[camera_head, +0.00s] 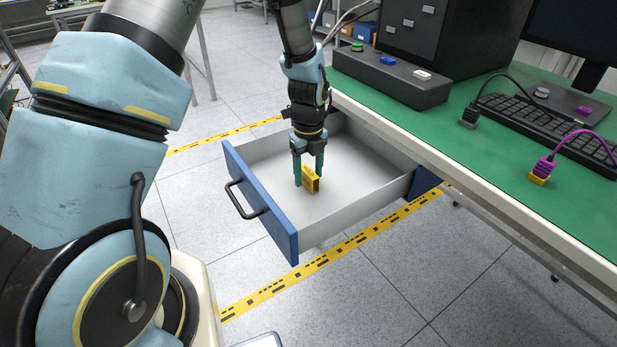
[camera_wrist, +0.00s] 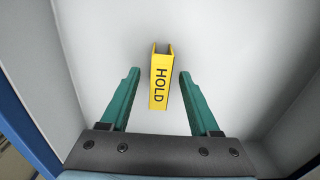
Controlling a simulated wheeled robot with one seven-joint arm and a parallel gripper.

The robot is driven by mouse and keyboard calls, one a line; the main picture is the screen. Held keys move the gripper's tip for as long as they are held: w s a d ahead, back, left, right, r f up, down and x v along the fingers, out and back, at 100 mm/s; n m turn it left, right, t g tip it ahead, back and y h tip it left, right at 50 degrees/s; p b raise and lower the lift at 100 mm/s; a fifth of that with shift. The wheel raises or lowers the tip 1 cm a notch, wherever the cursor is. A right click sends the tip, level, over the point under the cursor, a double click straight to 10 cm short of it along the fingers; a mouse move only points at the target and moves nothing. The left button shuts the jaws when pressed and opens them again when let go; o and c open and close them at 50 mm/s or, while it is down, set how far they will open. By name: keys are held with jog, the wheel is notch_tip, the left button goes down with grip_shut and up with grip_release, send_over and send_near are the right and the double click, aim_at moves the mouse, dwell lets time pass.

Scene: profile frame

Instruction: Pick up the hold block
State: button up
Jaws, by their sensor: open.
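The hold block (camera_head: 311,181) is a yellow block in the open drawer. In the wrist view the hold block (camera_wrist: 160,80) shows the black word HOLD and a hollow, channel-like far end. My gripper (camera_head: 309,183) is down inside the drawer at the block. In the wrist view my gripper (camera_wrist: 158,75) is open, with one green finger on each side of the block. Gaps show between the block and both fingers. The fingers cover part of the block in the head view.
The drawer (camera_head: 355,206) has grey walls, a blue front and a black handle (camera_head: 246,199). The green-topped table (camera_head: 450,140) overhangs its right side. A keyboard (camera_head: 550,130), a control box (camera_head: 390,80) and a purple connector (camera_head: 545,166) are on the table. The drawer floor around the block is clear.

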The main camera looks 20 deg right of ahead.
aim_at(308, 171)
grip_shut()
dwell(0.4)
jog(key=shift+r, duration=0.15)
notch_tip(308, 171, up, 10)
jog(key=shift+f+b, duration=0.1)
jog(key=shift+b, duration=0.5)
